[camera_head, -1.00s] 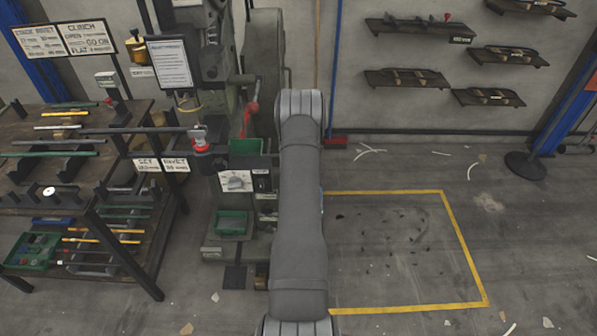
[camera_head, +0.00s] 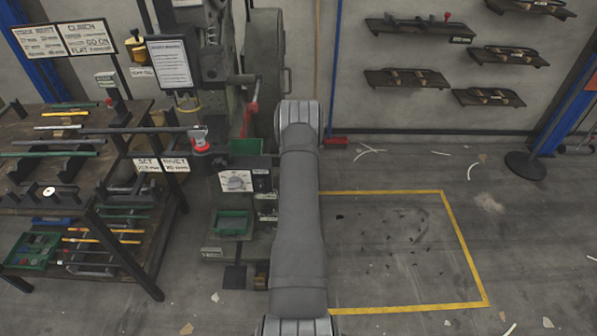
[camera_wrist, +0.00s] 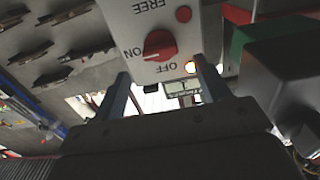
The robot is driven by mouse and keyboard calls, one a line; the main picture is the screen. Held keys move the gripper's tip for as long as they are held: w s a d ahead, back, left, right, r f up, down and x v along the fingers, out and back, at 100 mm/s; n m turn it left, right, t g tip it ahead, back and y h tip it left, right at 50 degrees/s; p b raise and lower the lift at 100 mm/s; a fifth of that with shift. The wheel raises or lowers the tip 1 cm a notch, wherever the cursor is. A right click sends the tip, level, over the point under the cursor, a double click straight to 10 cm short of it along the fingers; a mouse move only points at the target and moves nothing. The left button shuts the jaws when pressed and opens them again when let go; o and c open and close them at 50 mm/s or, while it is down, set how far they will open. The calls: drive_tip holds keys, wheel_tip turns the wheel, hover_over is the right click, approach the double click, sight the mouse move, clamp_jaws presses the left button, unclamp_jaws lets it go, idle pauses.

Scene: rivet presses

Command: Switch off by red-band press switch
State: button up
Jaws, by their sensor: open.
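I cannot tell exactly which mark the knob points to. Nothing is between the fingers. In the head view my arm hides the gripper and this red knob.
In the wrist view a red part (camera_wrist: 237,13) and a green-edged block (camera_wrist: 240,42) stand close on the right. Yellow-outlined floor (camera_head: 400,240) lies right.

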drive_tip(key=w, duration=0.6)
drive_tip(key=c, duration=1)
drive_tip(key=shift+n, duration=8.9)
